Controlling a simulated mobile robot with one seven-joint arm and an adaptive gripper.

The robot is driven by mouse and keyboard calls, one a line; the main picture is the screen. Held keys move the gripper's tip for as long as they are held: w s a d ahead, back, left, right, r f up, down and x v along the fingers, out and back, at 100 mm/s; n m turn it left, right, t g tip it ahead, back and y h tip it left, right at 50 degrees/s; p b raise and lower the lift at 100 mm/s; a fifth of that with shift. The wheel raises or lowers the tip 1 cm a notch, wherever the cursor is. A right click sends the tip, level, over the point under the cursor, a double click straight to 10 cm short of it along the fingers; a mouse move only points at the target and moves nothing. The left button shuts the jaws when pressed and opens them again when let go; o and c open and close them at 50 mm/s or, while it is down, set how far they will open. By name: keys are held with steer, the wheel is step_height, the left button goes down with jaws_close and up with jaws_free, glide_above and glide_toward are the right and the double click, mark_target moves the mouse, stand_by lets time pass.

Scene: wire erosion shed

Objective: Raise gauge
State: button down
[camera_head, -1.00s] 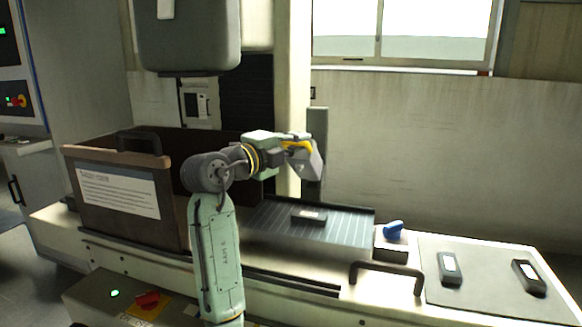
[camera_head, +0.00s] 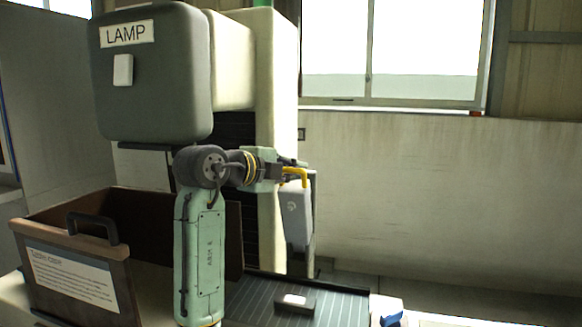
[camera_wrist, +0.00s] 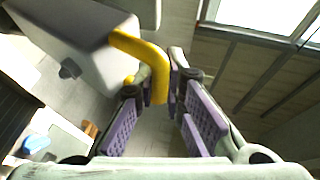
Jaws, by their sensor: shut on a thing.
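A pale grey box-shaped gauge (camera_head: 298,216) with a yellow bent handle (camera_head: 293,173) is in front of a grey upright post (camera_head: 313,205) in the head view. The gauge is above the ribbed table and leans slightly. My gripper (camera_head: 291,168) is at the handle. In the wrist view the gauge (camera_wrist: 85,45) is at upper left and its yellow handle (camera_wrist: 157,88) bends down between the purple-padded fingers of my gripper (camera_wrist: 165,100), which are shut on it. Whether the gauge touches the post cannot be told.
A ribbed table (camera_head: 250,307) with a dark block (camera_head: 296,302) lies below. A brown open-topped bin (camera_head: 70,280) with a black handle stands left. A dark box marked LAMP (camera_head: 155,75) hangs above left. A blue knob (camera_head: 391,320) is at lower right. The right side is clear.

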steer(key=shift+d, duration=0.3)
steer(key=c, duration=1.9)
jaws_free()
steer(key=shift+d, duration=0.1)
steer(key=shift+o, duration=1.2)
steer(key=v, duration=1.2)
